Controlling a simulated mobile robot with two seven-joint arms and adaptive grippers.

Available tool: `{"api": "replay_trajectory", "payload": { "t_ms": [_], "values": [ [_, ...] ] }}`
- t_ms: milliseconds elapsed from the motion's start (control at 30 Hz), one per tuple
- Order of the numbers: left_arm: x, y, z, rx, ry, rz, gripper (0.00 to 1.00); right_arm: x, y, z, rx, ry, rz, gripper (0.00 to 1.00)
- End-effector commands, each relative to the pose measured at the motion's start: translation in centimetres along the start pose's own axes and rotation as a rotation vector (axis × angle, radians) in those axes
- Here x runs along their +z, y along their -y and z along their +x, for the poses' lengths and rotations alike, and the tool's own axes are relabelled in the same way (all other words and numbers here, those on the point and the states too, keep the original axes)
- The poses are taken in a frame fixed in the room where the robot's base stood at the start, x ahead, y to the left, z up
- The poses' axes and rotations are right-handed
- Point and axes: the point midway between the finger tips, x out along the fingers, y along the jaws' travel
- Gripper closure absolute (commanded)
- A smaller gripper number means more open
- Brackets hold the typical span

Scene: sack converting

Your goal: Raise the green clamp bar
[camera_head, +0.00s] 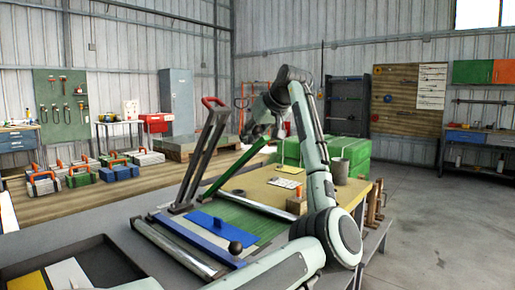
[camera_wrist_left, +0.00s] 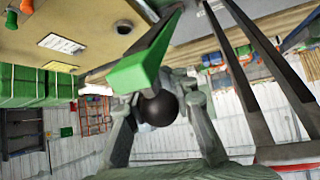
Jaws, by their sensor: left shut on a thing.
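The green clamp bar (camera_head: 232,171) slants up from the worktable in the head view, its raised end at my left gripper (camera_head: 264,128). In the left wrist view its green end (camera_wrist_left: 136,71) is close to the camera, with a round black knob (camera_wrist_left: 157,108) at its tip. The fingers of my left gripper (camera_wrist_left: 162,118) are on both sides of this knob, shut on it. My forearm and wrist partly hide the area behind the bar in the head view. My right gripper is not in view.
A grey double-arm lever with a red handle (camera_head: 212,102) stands raised just left of the bar. Open floor (camera_head: 430,225) lies right of the table.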

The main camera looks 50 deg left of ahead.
Motion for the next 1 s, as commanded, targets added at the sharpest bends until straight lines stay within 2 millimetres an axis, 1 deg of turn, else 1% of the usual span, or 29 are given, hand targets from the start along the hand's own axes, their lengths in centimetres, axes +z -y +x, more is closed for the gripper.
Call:
{"api": "replay_trajectory", "payload": {
  "t_ms": [33,100,300,800,833,1000],
  "values": [
    [-1.0,0.3,0.0,0.005,0.017,-0.008,1.00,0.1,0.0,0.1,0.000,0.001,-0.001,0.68],
    [-1.8,0.4,0.1,0.011,0.045,-0.013,1.00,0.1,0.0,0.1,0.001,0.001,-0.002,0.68],
    [-3.1,0.8,0.4,0.019,0.095,-0.022,1.00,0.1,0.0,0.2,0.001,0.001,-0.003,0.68],
    [-3.4,0.8,0.6,0.021,0.110,-0.023,1.00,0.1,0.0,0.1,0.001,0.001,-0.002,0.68],
    [-3.4,0.8,0.6,0.021,0.109,-0.023,0.76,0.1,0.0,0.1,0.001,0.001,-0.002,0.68],
    [-3.4,0.8,0.6,0.021,0.110,-0.023,0.56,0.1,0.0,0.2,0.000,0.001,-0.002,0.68]
  ]
}}
